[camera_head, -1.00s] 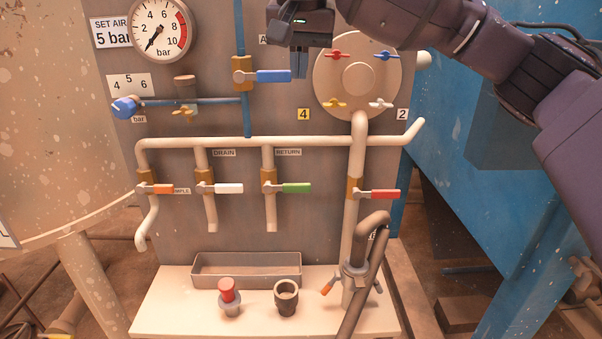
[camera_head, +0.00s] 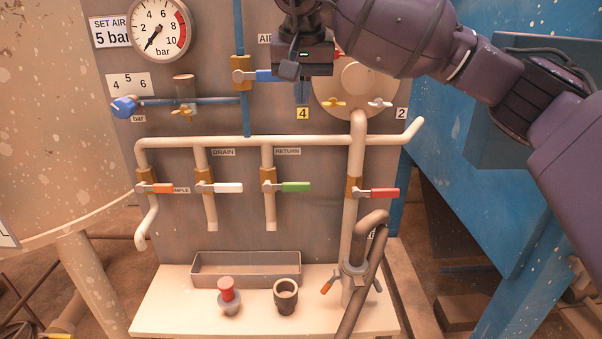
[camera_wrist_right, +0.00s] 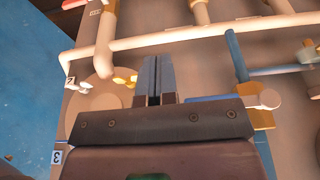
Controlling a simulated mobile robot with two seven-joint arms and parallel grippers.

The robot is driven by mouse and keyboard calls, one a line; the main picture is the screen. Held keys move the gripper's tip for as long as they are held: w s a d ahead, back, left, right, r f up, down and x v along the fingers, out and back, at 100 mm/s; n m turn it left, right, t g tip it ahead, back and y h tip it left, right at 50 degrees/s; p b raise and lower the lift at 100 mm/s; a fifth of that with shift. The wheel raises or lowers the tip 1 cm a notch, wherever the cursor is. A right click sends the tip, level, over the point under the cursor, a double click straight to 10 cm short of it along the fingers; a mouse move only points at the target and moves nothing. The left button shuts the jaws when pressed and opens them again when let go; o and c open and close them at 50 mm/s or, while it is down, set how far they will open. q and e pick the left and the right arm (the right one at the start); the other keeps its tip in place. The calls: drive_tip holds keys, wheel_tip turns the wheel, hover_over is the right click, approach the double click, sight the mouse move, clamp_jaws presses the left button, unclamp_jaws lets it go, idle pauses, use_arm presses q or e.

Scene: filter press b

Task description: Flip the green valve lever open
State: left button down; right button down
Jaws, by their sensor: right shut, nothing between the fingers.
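The green valve lever (camera_head: 295,187) sits level, pointing right from its brass valve (camera_head: 268,178) on the pipe under the RETURN label (camera_head: 288,152). My right gripper (camera_head: 302,97) is at the top of the panel, above and slightly right of the green lever and apart from it. Its fingers point down, shut and empty. In the right wrist view the closed fingers (camera_wrist_right: 154,78) show in front of the panel; I cannot make out the green lever there. My left gripper is not in view.
Near my right gripper are the blue lever (camera_head: 264,76) and the round plate with small levers (camera_head: 357,85). White (camera_head: 228,188), orange (camera_head: 163,188) and red (camera_head: 384,193) levers flank the green one. A tray (camera_head: 246,272), red-topped plug (camera_head: 228,294) and dark cup (camera_head: 286,297) stand below.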

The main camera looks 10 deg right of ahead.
drive_tip(key=p, duration=0.1)
approach(301, 184)
drive_tip(key=x, duration=0.2)
drive_tip(key=w+x, duration=0.1)
drive_tip(key=x, duration=0.2)
drive_tip(key=shift+w+d+f, duration=0.1)
drive_tip(key=shift+w+d, duration=0.05)
drive_tip(key=shift+w, duration=0.05)
drive_tip(key=shift+f, duration=0.95)
